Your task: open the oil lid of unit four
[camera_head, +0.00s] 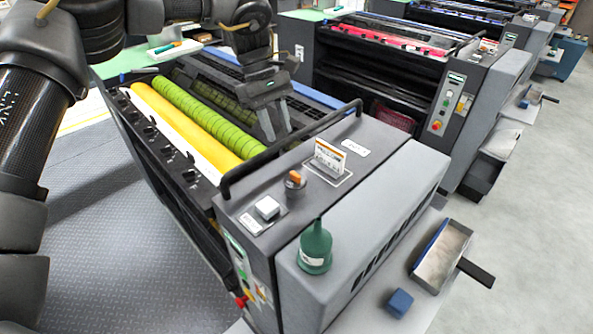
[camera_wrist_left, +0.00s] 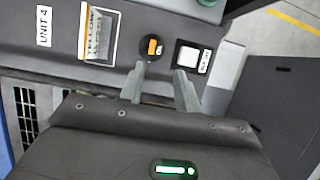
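Unit four (camera_head: 340,230) is the near press with yellow and green rollers; its UNIT 4 label (camera_wrist_left: 43,26) shows in the left wrist view. On its top are a round black knob with an orange grip (camera_head: 295,181) and a white square lid (camera_head: 267,207) with a small label beside it, too small to read surely. Both also show in the left wrist view, the orange-grip knob (camera_wrist_left: 152,47) and the white lid (camera_wrist_left: 188,55). The white lid looks shut. My left gripper (camera_head: 273,136) is open and empty above the unit; its fingertips (camera_wrist_left: 160,72) appear just short of the knob and lid. My right gripper is not in view.
A black handrail (camera_head: 290,145) runs along the unit's edge by the rollers. A card holder (camera_head: 329,160) stands behind the knob. A green bottle (camera_head: 315,247) stands on the front right. A grey tray (camera_head: 443,256) and blue block (camera_head: 400,303) lie lower right.

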